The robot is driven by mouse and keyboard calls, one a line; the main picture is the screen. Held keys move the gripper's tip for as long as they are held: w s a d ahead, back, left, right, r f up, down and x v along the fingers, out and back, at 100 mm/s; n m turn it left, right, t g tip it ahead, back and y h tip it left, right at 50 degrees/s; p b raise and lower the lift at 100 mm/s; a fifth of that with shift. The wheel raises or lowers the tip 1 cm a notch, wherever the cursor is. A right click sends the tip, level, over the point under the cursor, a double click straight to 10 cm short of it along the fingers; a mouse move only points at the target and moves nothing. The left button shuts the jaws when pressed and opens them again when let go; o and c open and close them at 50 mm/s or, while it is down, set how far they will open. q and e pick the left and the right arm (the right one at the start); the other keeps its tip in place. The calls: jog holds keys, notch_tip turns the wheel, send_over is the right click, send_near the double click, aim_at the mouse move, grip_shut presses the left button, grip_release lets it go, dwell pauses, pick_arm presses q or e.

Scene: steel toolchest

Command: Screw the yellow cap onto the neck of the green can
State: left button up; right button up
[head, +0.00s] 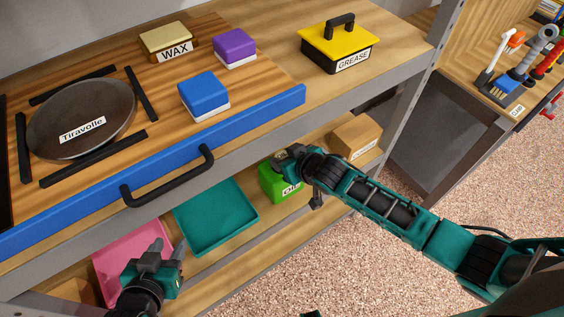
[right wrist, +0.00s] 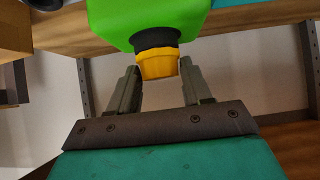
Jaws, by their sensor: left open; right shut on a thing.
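The green can (head: 272,188) stands on the lower shelf, partly hidden by my right gripper and arm; it also shows in the right wrist view (right wrist: 150,14). Its black neck (right wrist: 155,38) meets the yellow cap (right wrist: 158,65), which sits in line with it. My right gripper (head: 286,157) is at the can's top; in the right wrist view its fingers (right wrist: 158,82) are on either side of the cap, shut on it. The cap is hidden in the head view. My left gripper (head: 170,250) is open and empty by the pink tray, away from the can.
A teal tray (head: 238,233) lies left of the can, and a pink tray (head: 112,265) further left. A cardboard box (head: 356,137) stands close right of the can. The blue drawer front (head: 60,212) with its black handle (head: 170,182) is above the lower shelf.

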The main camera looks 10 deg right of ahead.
jog(key=shift+s+f, duration=0.1)
jog(key=shift+f, duration=0.15)
